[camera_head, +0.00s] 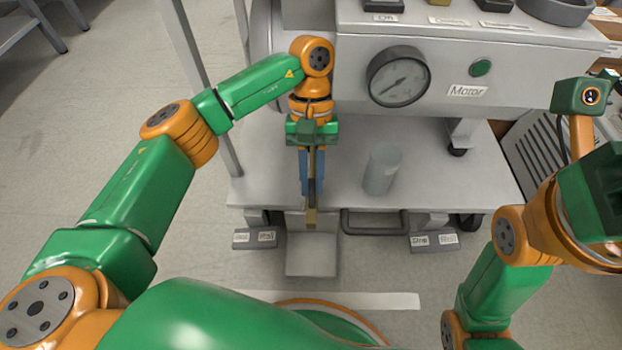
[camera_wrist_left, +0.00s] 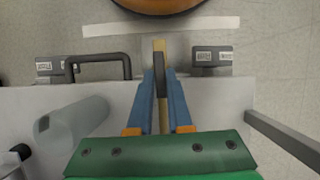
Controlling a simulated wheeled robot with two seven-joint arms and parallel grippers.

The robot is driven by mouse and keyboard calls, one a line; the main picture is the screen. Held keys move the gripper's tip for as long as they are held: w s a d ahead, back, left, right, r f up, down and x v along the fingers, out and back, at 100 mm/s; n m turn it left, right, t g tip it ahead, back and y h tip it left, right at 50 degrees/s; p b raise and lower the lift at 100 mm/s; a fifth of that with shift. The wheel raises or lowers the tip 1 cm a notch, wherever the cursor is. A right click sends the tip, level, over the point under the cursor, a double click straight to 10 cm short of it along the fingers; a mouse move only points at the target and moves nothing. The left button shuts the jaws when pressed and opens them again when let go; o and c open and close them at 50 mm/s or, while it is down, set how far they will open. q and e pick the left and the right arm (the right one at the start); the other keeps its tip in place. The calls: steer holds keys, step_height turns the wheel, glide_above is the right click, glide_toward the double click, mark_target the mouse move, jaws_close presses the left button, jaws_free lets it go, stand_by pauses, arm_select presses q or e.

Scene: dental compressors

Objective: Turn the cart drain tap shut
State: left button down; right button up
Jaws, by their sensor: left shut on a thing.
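My left gripper (camera_head: 311,190) points down at the front edge of the cart's lower shelf. Its blue fingers are shut on a narrow tan bar, which looks like the drain tap's lever (camera_head: 312,217). In the left wrist view the lever (camera_wrist_left: 159,48) runs lengthwise between the fingers (camera_wrist_left: 161,88) and sticks out past their tips. The tap's body is hidden behind the gripper. My right arm is at the right of the head view, but its fingers do not show.
The cart's lower shelf (camera_head: 345,190) carries a grey translucent cylinder (camera_head: 381,168) right of my left gripper. Labelled dark blocks (camera_head: 255,238) (camera_head: 433,241) and a dark handle (camera_head: 375,229) sit along the shelf front.

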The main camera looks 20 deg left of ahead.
arm_select(q)
steer(key=shift+m, duration=0.3)
stand_by(0.4)
steer(key=c, duration=0.8)
jaws_free()
steer(key=shift+c, duration=0.2)
